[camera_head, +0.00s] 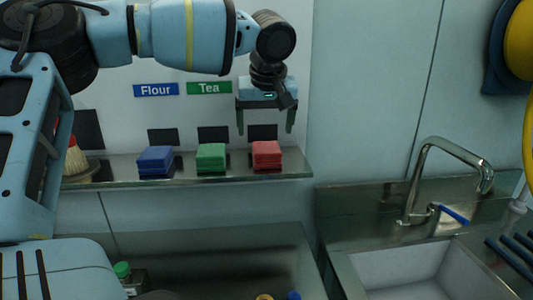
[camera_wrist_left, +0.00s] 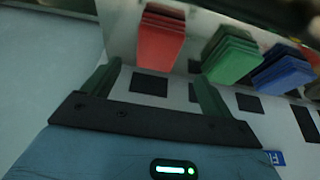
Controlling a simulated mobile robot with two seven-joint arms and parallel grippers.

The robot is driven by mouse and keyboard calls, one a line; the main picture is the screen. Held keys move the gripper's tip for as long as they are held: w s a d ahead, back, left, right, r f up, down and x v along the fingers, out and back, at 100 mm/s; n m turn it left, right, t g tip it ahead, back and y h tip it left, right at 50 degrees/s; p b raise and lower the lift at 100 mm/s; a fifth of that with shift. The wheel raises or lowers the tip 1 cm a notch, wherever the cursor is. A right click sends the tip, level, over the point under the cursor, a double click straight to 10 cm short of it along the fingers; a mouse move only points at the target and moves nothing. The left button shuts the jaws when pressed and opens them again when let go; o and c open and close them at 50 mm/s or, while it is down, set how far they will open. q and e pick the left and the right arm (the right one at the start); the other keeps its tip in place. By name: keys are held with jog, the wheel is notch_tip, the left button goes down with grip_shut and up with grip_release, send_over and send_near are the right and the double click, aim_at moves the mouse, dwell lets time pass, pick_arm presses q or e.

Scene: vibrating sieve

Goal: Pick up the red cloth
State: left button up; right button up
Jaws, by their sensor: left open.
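The red cloth (camera_head: 267,154) is a folded stack on the right end of a metal wall shelf (camera_head: 222,177). It also shows in the left wrist view (camera_wrist_left: 161,40), at the top, beyond the fingers. My left gripper (camera_head: 266,130) is open, its two green fingers pointing down just above the red cloth, with nothing between them. In the left wrist view the fingers (camera_wrist_left: 155,76) are spread wide, and the red cloth lies apart from them. My right gripper does not show in either view.
A green cloth stack (camera_head: 211,157) and a blue cloth stack (camera_head: 155,160) sit left of the red one. A brush (camera_head: 75,158) stands farther left. Below right are a sink (camera_head: 405,275) and a faucet (camera_head: 440,170). A green-capped bottle (camera_head: 123,271) stands lower left.

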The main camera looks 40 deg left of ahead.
aim_at(266, 147)
pick_arm(q)
jog(key=shift+x, duration=1.15)
jog(key=shift+w+f, duration=0.15)
jog(key=shift+f, duration=0.15)
jog(key=p+x, duration=0.1)
jog(key=x, duration=0.3)
jog(key=shift+w+f, duration=0.1)
jog(key=shift+f, duration=0.15)
jog(key=shift+d, duration=0.1)
jog(key=c, duration=0.9)
jog(key=shift+c, duration=0.8)
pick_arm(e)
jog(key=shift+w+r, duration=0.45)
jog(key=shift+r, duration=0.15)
